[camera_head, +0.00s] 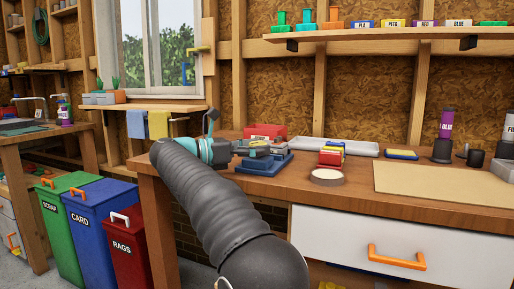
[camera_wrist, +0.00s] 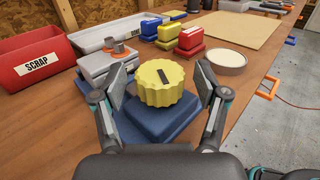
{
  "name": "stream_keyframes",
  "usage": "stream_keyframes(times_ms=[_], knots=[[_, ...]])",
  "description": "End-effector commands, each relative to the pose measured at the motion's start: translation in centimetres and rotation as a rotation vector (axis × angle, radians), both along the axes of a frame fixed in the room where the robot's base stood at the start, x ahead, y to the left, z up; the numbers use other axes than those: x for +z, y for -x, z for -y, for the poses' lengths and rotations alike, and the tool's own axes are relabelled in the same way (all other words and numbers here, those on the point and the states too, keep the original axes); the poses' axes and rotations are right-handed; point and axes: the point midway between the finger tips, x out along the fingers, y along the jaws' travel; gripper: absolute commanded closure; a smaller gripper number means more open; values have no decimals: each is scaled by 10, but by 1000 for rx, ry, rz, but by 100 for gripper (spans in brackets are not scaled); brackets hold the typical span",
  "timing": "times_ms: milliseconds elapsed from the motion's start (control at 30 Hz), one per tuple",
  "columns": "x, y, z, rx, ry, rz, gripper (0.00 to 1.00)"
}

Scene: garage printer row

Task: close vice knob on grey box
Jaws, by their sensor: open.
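A yellow ribbed knob (camera_wrist: 162,84) with a dark pointer mark on top shows in the wrist view, above a blue block (camera_wrist: 155,127). A grey box (camera_wrist: 108,66) with a small grey part on top sits behind it to the left. My gripper (camera_wrist: 160,88) is open, with one finger on each side of the knob; contact cannot be made out. In the head view, my gripper (camera_head: 213,147) is at the left end of the bench, by the blue vice base (camera_head: 266,164). The knob is hidden there behind my arm.
A red SCRAP bin (camera_wrist: 35,62) and a white tray (camera_wrist: 118,35) stand behind. A tan board (camera_head: 445,180) covers the bench's right part.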

Motion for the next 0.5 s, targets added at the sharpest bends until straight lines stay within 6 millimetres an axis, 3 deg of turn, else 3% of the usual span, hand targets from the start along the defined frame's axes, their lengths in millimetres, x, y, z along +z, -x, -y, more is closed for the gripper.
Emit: stream_keyframes(times_ms=[167, 500], knots=[[-1, 7, -17, 3, 1, 0, 27], [-1, 35, -77, 2, 0, 1, 27]])
